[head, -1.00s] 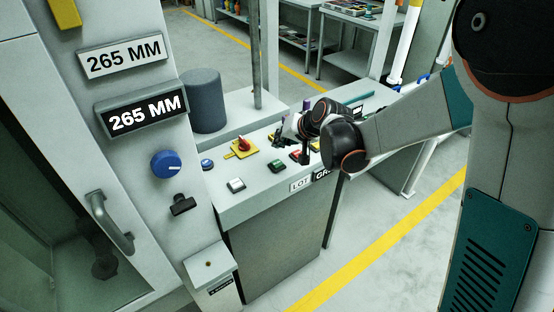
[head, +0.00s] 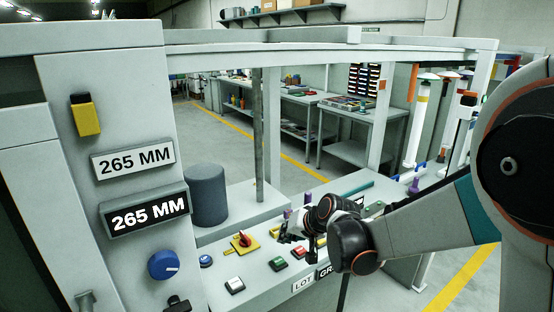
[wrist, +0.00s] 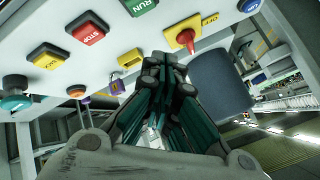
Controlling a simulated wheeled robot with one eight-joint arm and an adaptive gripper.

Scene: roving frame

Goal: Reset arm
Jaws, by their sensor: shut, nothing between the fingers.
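My gripper (wrist: 165,75) is shut and empty in the wrist view, its fingers together below a row of panel buttons. In the head view my arm reaches in from the right, and its wrist is over the control panel (head: 262,292); the fingertips are hard to make out there. A red switch on a yellow plate (head: 241,241) is left of my wrist, and it also shows in the wrist view (wrist: 183,39). A green button (head: 278,263) and a red button (head: 299,252) lie near my wrist. I cannot tell whether my gripper touches anything.
A white button (head: 235,285) and a blue knob (head: 163,265) are at the left. A dark grey cylinder (head: 207,194) stands behind the panel, beside a thin post (head: 259,140). Benches (head: 365,140) are beyond. Open floor (head: 290,168) shows behind the frame.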

